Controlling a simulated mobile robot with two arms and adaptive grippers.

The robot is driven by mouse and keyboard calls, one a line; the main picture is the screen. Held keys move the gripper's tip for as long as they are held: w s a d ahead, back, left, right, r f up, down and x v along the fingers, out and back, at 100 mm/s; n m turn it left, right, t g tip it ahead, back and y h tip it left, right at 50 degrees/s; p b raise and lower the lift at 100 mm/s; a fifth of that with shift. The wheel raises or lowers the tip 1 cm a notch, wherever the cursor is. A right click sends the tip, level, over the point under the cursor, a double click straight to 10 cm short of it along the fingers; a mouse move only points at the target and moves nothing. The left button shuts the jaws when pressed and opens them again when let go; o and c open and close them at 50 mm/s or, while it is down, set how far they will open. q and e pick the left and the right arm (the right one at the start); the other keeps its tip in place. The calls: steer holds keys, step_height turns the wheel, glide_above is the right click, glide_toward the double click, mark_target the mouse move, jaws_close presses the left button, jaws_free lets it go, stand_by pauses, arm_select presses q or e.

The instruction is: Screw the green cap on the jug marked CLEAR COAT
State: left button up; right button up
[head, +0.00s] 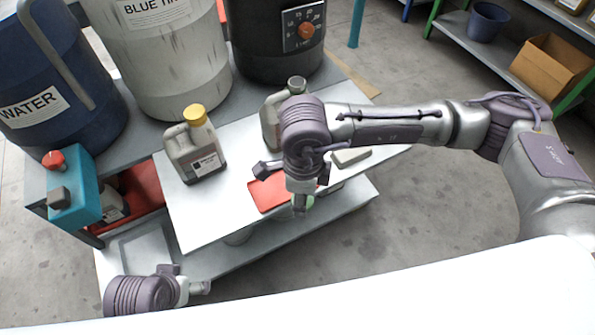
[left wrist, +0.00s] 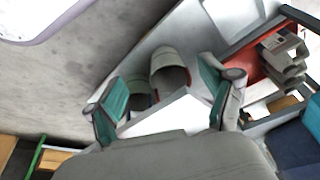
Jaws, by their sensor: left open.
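A grey jug with a yellow cap (head: 195,150) stands upright on the white tabletop; its label is too small to read. A second grey jug (head: 270,125) with a grey top stands farther back, partly hidden by my right arm. My right gripper (head: 300,190) points down over the table's front edge by a red mat (head: 268,193). A small green thing (head: 302,203) shows at its lower end; I cannot tell whether it is held or is the cap. My left gripper (head: 200,288) is low at the front left; in the left wrist view (left wrist: 170,90) its fingers are apart and empty.
WATER (head: 50,85), white (head: 165,60) and black (head: 275,40) drums stand behind the table. A teal box (head: 75,190) is at left. A grey block (head: 350,157) lies right of my right gripper. Grey containers (left wrist: 168,72) show beyond my left fingers.

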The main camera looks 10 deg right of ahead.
arm_select(q)
step_height(320, 180, down, 12)
steer(key=s+g+p, duration=0.1)
steer(key=s+p, duration=0.2)
steer(key=p, duration=0.8)
steer(key=s+a+f+p, duration=0.1)
steer(key=s+p, duration=0.3)
steer(key=s, duration=0.4)
steer(key=s+a+f+g+p, duration=0.1)
steer(key=s+f+p, duration=0.3)
steer(key=s, duration=0.4)
steer(key=shift+a+f+p, duration=0.35)
steer(key=shift+a+p, duration=0.2)
steer(key=shift+p, duration=0.25)
arm_select(e)
steer(key=s+d+r+n, duration=0.4)
steer(key=d+r+n, duration=0.8)
steer(key=n, duration=0.9)
steer(key=shift+s+d+r+n, duration=0.2)
steer(key=shift+r+n, duration=0.2)
steer(key=shift+r, duration=0.35)
arm_select(q)
steer(key=shift+c, duration=0.4)
